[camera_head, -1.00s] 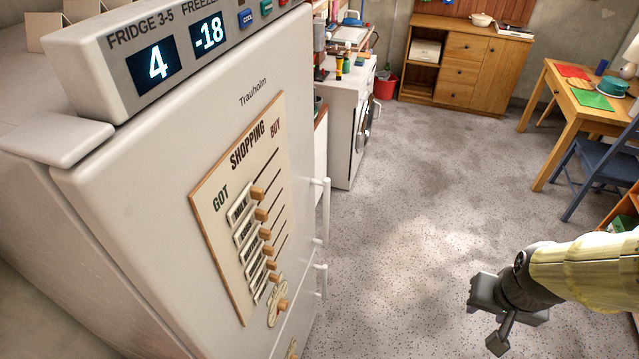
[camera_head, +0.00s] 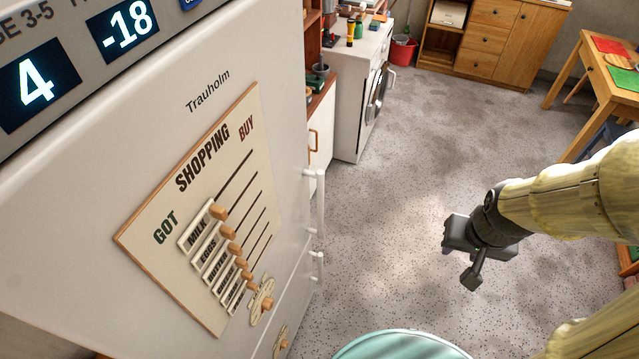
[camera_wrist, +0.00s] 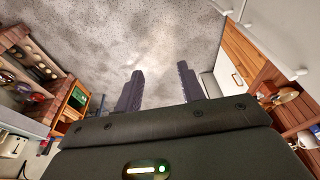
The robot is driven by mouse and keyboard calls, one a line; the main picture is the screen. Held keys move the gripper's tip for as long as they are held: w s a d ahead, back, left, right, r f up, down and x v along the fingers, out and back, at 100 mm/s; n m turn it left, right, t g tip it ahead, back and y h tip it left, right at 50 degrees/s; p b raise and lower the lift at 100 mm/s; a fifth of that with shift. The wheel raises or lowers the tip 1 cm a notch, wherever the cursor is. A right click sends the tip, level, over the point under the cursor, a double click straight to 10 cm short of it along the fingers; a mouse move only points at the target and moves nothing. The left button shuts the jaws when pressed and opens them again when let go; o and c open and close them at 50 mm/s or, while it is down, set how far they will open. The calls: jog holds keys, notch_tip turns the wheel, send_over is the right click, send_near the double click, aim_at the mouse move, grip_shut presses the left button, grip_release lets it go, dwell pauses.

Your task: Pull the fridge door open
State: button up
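The white fridge door (camera_head: 90,180) fills the left of the head view and looks shut. It carries a shopping board (camera_head: 205,215). A white upright upper handle (camera_head: 320,200) stands out from its right edge, with a lower handle (camera_head: 318,266) below. My gripper (camera_head: 463,265) is right of the handles in the head view, over the floor and apart from them. In the wrist view, its two dark fingers (camera_wrist: 159,78) stand apart with only floor between them. White bar handles (camera_wrist: 240,14) on a white surface show at that view's upper right, clear of the fingers.
A white washing machine (camera_head: 352,90) and a low wooden cupboard (camera_head: 318,125) stand beyond the fridge. A wooden sideboard (camera_head: 490,40) and red bucket (camera_head: 402,50) are at the back. A table (camera_head: 600,88) is at the right. The speckled floor (camera_head: 400,180) between is clear.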

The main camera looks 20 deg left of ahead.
jog(key=shift+s, duration=0.25)
jog(key=a+f+m+g+y+b, duration=0.3)
jog(key=a+f+m+g+y, duration=0.4)
jog(key=a+f, duration=0.45)
jog(key=w+a+f+m+t+y+b, duration=0.1)
jog(key=w+a+f+m+t+y, duration=0.1)
jog(key=w+m, duration=0.5)
jog(key=w+a+f+m+t+y+b, duration=0.2)
jog(key=w+a+f+m+t+y, duration=0.1)
jog(key=w+m+t+y, duration=0.4)
jog(key=shift+w+a+f+y, duration=0.25)
jog(key=shift+w+f+y, duration=0.35)
jog(key=shift+w+y, duration=0.1)
